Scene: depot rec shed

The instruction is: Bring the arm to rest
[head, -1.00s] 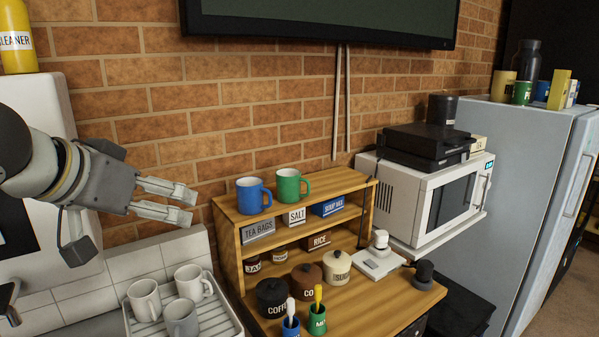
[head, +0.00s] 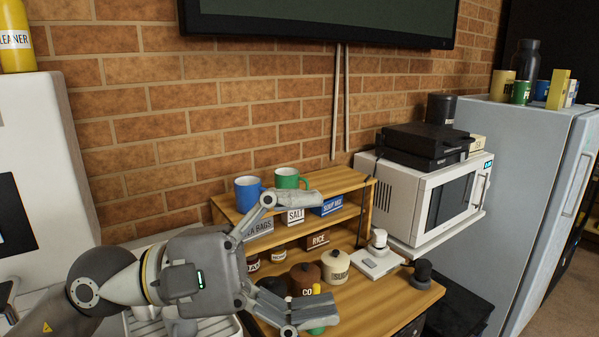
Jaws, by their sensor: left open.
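My left gripper (head: 322,258) is open wide and empty, with its arm coming in from the lower left. It hangs in front of the wooden shelf unit (head: 345,178), one finger reaching up and right, the other low over the counter side. The upper finger shows in front of the shelf near the salt box (head: 294,217). The lower finger partly covers the canisters and a green cup. I cannot tell whether either finger touches anything. My right gripper is out of view.
A blue mug (head: 246,194) and a green mug (head: 287,179) stand on the shelf top. A brown canister (head: 305,277) and a cream canister (head: 336,266) stand below. My arm mostly hides the mug rack at lower left. A microwave (head: 425,200) and fridge (head: 540,170) are right.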

